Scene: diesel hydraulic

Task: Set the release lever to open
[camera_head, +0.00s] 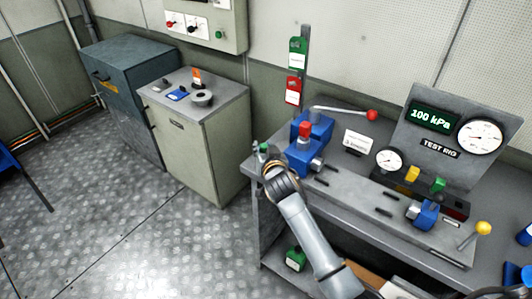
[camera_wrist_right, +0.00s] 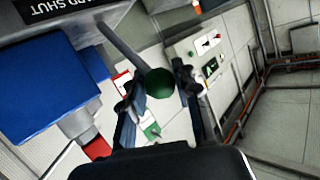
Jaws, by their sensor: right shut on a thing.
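A lever with a green ball knob (camera_head: 264,147) stands at the left end of the workbench (camera_head: 262,200). In the right wrist view, the green knob (camera_wrist_right: 160,83) sits between my fingers, and its grey rod (camera_wrist_right: 122,46) runs up to the left. My right gripper (camera_head: 262,155) is shut on this green knob; it also shows in the wrist view (camera_wrist_right: 158,88). A longer lever with a red knob (camera_head: 372,115) lies across the back of the bench. A short lever with a yellow knob (camera_head: 483,228) stands at the right. I cannot read which is labelled release. My left gripper is not in view.
A blue block with a red cap (camera_head: 305,130) stands close beside my right gripper. The test rig panel (camera_head: 450,130) reads 100 kPa. A grey-beige cabinet (camera_head: 205,135) stands left of the bench, with open floor (camera_head: 120,230) in front.

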